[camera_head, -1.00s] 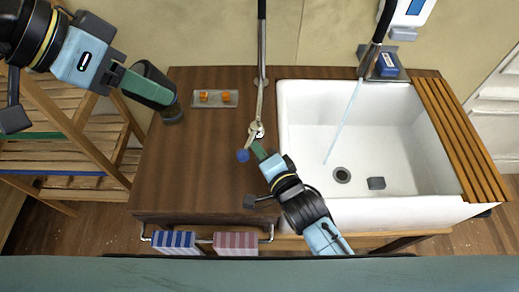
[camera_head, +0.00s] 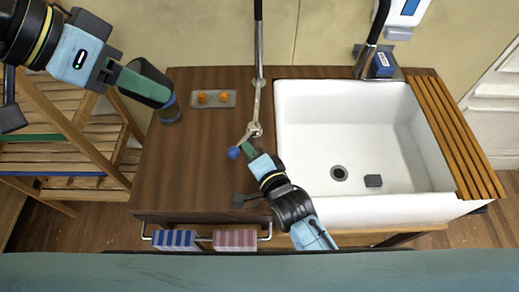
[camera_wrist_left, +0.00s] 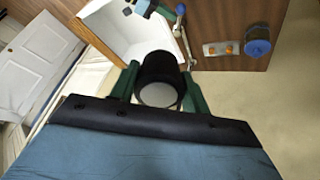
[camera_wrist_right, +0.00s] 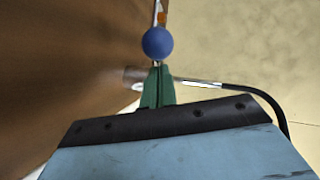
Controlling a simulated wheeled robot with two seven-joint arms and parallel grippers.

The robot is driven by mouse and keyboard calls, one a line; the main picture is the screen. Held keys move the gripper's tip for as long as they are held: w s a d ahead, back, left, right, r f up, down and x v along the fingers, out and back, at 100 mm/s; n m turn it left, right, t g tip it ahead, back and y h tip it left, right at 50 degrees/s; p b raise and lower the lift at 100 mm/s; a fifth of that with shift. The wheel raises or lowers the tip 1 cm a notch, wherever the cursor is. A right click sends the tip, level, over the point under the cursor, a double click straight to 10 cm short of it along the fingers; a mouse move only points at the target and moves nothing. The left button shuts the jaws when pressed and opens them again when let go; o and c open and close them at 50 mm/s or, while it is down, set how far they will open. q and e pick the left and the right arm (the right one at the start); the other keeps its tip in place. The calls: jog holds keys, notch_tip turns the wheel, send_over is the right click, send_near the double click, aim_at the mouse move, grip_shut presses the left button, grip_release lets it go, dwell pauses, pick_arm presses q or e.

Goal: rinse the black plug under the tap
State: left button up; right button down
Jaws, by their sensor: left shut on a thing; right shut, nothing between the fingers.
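My left gripper (camera_head: 140,84) is shut on a black cylinder (camera_wrist_left: 158,66) with a pale grey end, above the counter's left side. It also shows in the head view (camera_head: 152,74). A small dark block (camera_head: 373,181) lies in the white sink (camera_head: 310,110), right of the round drain (camera_head: 340,173). I cannot tell which of the two is the black plug. The black tap (camera_head: 370,45) stands behind the sink with no stream visible. My right gripper (camera_head: 248,150) is shut and empty beside a blue-knobbed (camera_head: 233,152) metal lever; the knob shows beyond its fingertips in the right wrist view (camera_wrist_right: 157,43).
A blue-topped jar (camera_wrist_left: 258,45) stands on the wooden counter (camera_head: 195,160), below the held cylinder. A small tray (camera_head: 228,99) holds orange pieces. A slatted board (camera_head: 455,130) edges the sink's right. Striped cloths (camera_head: 235,240) hang in front. The sink is mostly free.

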aim_at(139, 69)
jog(key=shift+s+a, duration=0.1)
jog(key=shift+a, duration=0.05)
